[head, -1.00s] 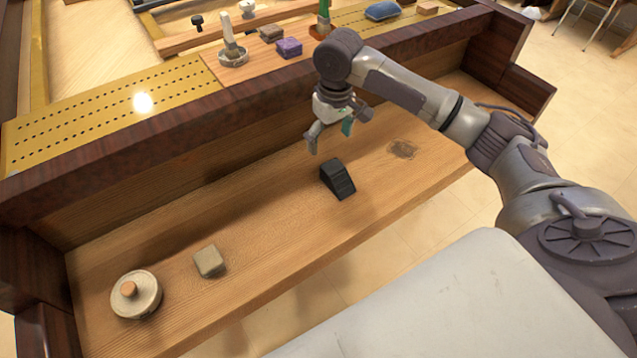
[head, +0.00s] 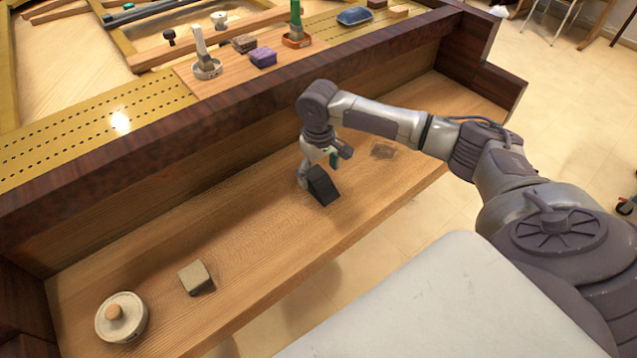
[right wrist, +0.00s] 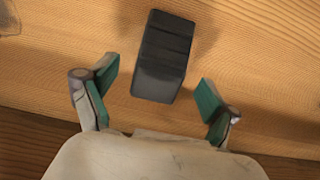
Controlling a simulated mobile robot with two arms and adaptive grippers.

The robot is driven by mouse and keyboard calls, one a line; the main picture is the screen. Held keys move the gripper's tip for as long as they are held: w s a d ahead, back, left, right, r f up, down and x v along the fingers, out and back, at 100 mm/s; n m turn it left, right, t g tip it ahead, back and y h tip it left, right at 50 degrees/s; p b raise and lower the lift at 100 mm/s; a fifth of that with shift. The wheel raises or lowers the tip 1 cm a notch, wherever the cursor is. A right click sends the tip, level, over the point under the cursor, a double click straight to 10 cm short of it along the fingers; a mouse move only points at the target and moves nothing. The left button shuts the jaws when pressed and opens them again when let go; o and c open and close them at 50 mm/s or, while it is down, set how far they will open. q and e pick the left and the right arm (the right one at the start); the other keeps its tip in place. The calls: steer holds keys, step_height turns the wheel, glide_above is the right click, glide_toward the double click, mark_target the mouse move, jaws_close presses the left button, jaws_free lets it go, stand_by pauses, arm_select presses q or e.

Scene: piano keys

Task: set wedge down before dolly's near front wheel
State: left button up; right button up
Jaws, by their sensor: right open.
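The black wedge (head: 322,187) lies on the wooden shelf in the head view. In the right wrist view the wedge (right wrist: 164,57) shows ridged dark faces and lies ahead of the fingertips, roughly between their lines. My right gripper (head: 318,168) is low over the shelf, close beside the wedge. Its green-padded fingers stand wide apart in the right wrist view (right wrist: 158,95), with nothing held between them. Whether a finger touches the wedge cannot be told. No dolly or dolly wheel can be made out clearly. My left gripper is not in view.
A beige block (head: 196,277) and a round lidded pot (head: 122,317) stand on the shelf at left. The raised dark wooden rail (head: 230,118) runs behind the shelf. Bare shelf lies between block and wedge.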

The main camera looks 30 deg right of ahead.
step_height(320, 180, down, 2)
steer(key=shift+r, duration=0.1)
steer(key=c, duration=1.5)
